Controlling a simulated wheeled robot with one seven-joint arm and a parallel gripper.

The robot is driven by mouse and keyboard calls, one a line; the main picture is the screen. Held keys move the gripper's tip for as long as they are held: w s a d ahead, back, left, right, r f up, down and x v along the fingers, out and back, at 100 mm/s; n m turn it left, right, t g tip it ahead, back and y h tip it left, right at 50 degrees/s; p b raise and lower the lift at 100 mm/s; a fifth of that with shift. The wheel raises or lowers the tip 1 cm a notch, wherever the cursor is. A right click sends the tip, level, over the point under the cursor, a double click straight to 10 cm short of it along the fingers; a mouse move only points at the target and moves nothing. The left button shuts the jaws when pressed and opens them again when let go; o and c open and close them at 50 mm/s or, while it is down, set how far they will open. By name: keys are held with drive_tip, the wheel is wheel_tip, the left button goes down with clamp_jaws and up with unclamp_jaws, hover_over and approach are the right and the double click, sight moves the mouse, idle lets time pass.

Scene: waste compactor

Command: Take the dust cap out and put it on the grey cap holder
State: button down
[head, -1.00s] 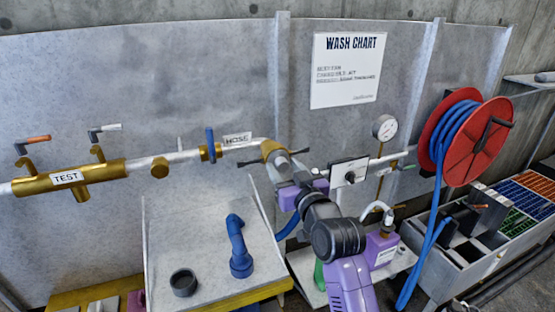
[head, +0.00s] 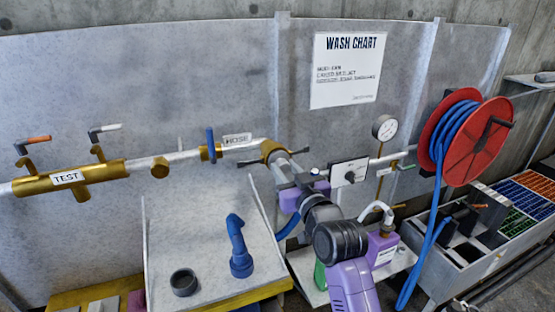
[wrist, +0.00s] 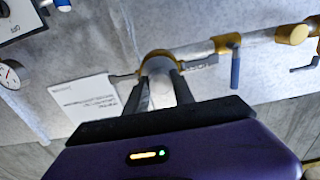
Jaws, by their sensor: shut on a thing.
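The brass coupling (head: 272,150) is at the right end of the HOSE pipe, with a lever out to each side. It also shows in the wrist view (wrist: 158,62). My gripper (wrist: 161,84) is right in front of the coupling's mouth, its two fingers shut on a pale grey piece, the dust cap (wrist: 162,97). The cap is partly hidden by the fingers; I cannot tell how deep it sits in the coupling. The grey cap holder (head: 184,283) is a dark, open ring on the sloping tray, empty.
A blue elbow nozzle (head: 239,255) stands on the tray (head: 195,235) right of the holder. A gauge (head: 384,127), a switch plate (head: 349,172) and a red hose reel (head: 476,145) are to the right. A purple container (head: 381,247) stands beside my arm.

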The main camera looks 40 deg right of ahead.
drive_tip(key=shift+s+a, duration=0.1)
drive_tip(key=shift+s, duration=0.15)
idle(0.3)
drive_tip(key=v, duration=0.6)
idle(1.3)
idle(1.4)
